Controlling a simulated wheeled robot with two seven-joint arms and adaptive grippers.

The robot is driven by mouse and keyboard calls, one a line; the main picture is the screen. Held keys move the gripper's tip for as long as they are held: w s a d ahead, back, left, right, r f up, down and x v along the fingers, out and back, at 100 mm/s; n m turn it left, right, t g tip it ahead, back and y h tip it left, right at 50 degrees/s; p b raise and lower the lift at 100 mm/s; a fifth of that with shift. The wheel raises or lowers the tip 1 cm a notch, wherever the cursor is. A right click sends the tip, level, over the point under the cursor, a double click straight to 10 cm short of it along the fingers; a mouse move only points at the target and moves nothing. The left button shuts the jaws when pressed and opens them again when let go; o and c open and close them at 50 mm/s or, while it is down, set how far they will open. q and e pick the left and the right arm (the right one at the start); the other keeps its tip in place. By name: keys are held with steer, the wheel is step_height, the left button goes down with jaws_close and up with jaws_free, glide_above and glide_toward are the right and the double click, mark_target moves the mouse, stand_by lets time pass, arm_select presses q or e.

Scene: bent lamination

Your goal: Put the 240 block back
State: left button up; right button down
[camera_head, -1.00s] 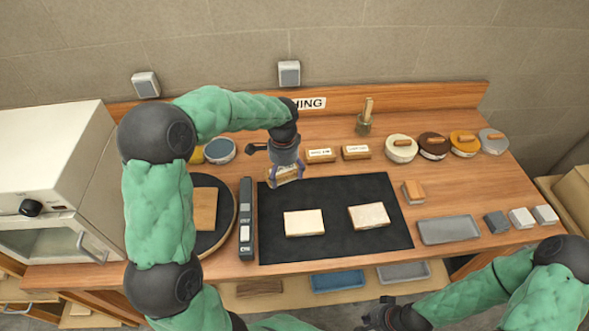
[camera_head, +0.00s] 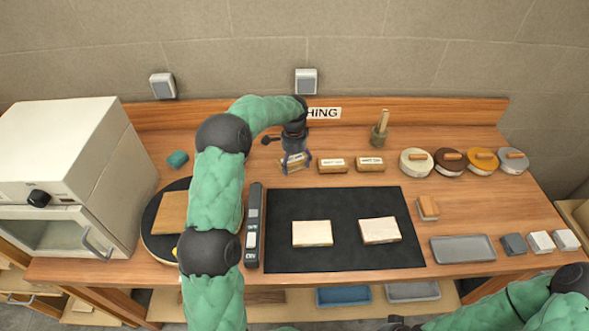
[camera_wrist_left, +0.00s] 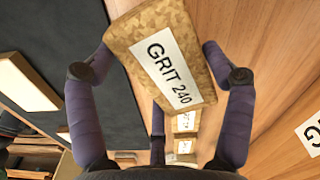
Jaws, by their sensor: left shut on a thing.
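The 240 block (camera_wrist_left: 165,55) is tan and speckled with a white "GRIT 240" label, which reads clearly in the left wrist view. My left gripper (camera_head: 296,163) is shut on this block, with fingers at both sides of it. In the head view it is at the back of the bench, left of two similar labelled blocks (camera_head: 333,166) (camera_head: 370,164) and roughly in line with them. I cannot tell if the held block touches the bench. My right gripper (camera_head: 398,325) is only partly in view at the bottom edge, and its jaws do not show.
A black mat (camera_head: 345,256) with two pale boards (camera_head: 312,233) (camera_head: 380,230) lies in front. A dark long tool (camera_head: 253,228) lies left of it. A grey tray (camera_head: 462,249) is front right.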

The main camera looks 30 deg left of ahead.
mark_target(295, 174)
arm_select(q)
steer(key=shift+w+a+f, duration=0.3)
steer(key=shift+w+f, duration=0.35)
steer(key=shift+f, duration=0.2)
steer(key=shift+f+b, duration=0.4)
steer(key=shift+f, duration=1.1)
steer(key=shift+f, duration=0.1)
steer(key=o, duration=1.1)
step_height(295, 174, up, 12)
steer(key=shift+r+p, duration=0.15)
steer(key=shift+p, duration=0.85)
